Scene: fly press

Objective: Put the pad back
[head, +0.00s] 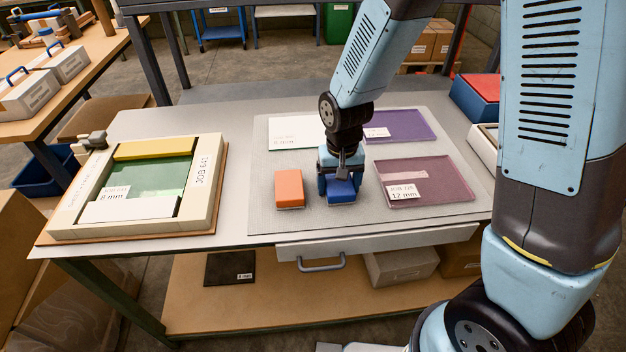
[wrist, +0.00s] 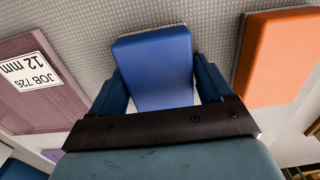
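A blue pad (head: 341,190) stands on the grey mat on the table, and it fills the middle of the wrist view (wrist: 155,65). My gripper (head: 340,178) is directly over it, pointing down, with one finger on each side of the pad. In the wrist view my gripper (wrist: 163,90) has its fingers close beside the pad's sides; I cannot tell whether they press on it. An orange pad (head: 289,188) stands just left of the blue one, apart from my gripper; it also shows in the wrist view (wrist: 278,58).
A cream frame (head: 203,172) labelled JOB 641 holds a green sheet (head: 160,178), with yellow and white bars. A mauve 12 mm sheet (head: 440,180) lies right of the pads, a purple sheet (head: 405,125) behind. A red-topped blue box (head: 478,97) is at the back right.

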